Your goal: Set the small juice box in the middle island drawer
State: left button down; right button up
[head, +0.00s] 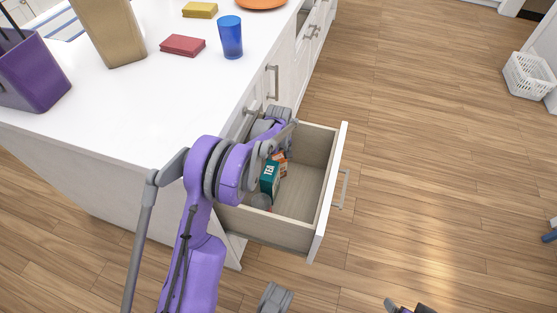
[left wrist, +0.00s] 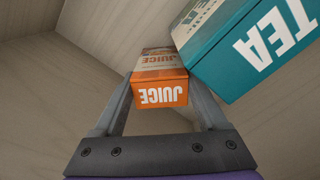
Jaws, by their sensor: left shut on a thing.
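The small juice box (left wrist: 160,92) is orange with white lettering. It is between the two fingers of my left gripper (left wrist: 162,75) in the left wrist view, inside the open drawer. In the head view a bit of orange of the juice box (head: 282,158) shows past my left arm, which hides most of the gripper. The open drawer (head: 328,190) is pulled out from the island's side and has pale wooden walls. A teal tea box (head: 269,178) stands in it right beside the juice box and also shows in the left wrist view (left wrist: 255,45).
A small round item (head: 261,202) sits in the drawer near the tea box, partly hidden. The drawer floor to the right is bare. The white island top (head: 150,110) holds a blue cup (head: 230,37), a red box (head: 183,45) and a purple container (head: 35,75).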

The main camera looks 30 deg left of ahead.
pick_arm(q)
jog(key=shift+c, duration=1.9)
grip_release()
jog(key=shift+f, duration=0.2)
jog(key=o, duration=0.4)
jog(key=shift+r, duration=0.6)
notch_tip(320, 180, up, 11)
jog(key=p, duration=0.3)
jog(key=s+d+r+m+t, duration=0.1)
jog(key=s+d+r+m, duration=0.1)
jog(key=s+d+r, duration=0.35)
jog(key=s+d+m+t, duration=0.1)
jog(key=s+d+m, duration=0.2)
jog(key=s, duration=0.5)
jog(key=s+d+r+m+t, duration=0.1)
jog(key=s+d+m, duration=0.2)
jog(key=s, duration=0.5)
jog(key=s+d+m+t, duration=0.1)
jog(key=s+d+m, duration=0.2)
jog(key=s, duration=0.6)
jog(key=shift+d+r+m+t, duration=0.2)
jog(key=shift+d+m+t, duration=0.05)
jog(key=shift+m+t, duration=0.05)
